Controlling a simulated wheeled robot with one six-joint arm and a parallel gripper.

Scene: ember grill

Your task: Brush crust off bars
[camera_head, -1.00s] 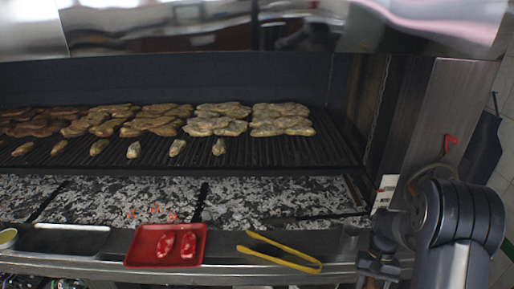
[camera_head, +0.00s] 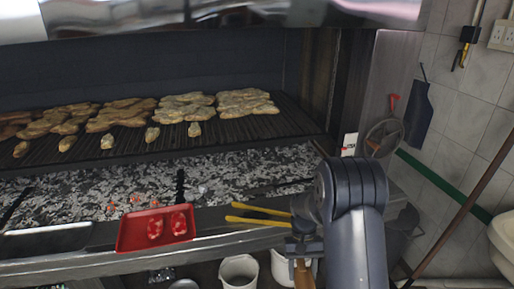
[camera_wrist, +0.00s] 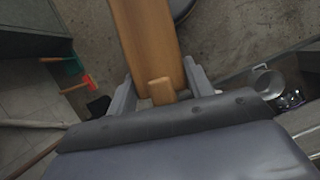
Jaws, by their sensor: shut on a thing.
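My gripper (camera_wrist: 160,88) is shut on a wooden handle (camera_wrist: 148,40), which runs between the fingers and out of the top of the wrist view. In the head view my gripper (camera_head: 304,246) is at the grill's front edge, right of the yellow tongs, with the wooden handle (camera_head: 303,272) hanging below it. The handle's far end is out of view, so I see no bristles. The dark grill bars (camera_head: 265,130) lie behind, above ash-covered coals (camera_head: 235,172). Pieces of meat (camera_head: 247,103) cover their rear part. I cannot make out crust on the bars.
A red tray (camera_head: 132,236) with two red pieces and yellow tongs (camera_head: 258,221) lie on the front ledge. White buckets (camera_head: 238,272) stand below it. A metal hood (camera_head: 230,12) overhangs the grill. A tiled wall (camera_head: 465,120) with a hanging dark apron (camera_head: 417,112) is at right.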

